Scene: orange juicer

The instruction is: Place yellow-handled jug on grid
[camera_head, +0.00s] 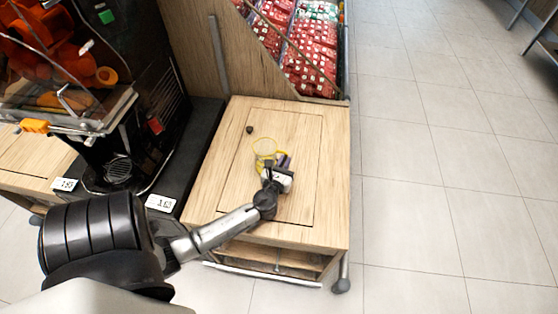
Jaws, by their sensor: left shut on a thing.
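The yellow-handled jug (264,148) is small and see-through, and its yellow rim shows above the wooden cabinet top. My left gripper (279,165) is at its right side, shut on it; the gripper hides the handle side. I cannot tell whether the jug's base touches the wood. The round grid (118,169) lies at the base of the black juicer, to the left of the jug, with nothing on it. My right gripper is not in view.
The orange juicer (135,60) stands at left, its orange parts behind a clear cover. A yellow-orange tap (35,126) juts from its front. A small dark knob (249,129) sits on the cabinet top (215,170). A bin of red packs (305,60) is behind. Tiled floor is free at right.

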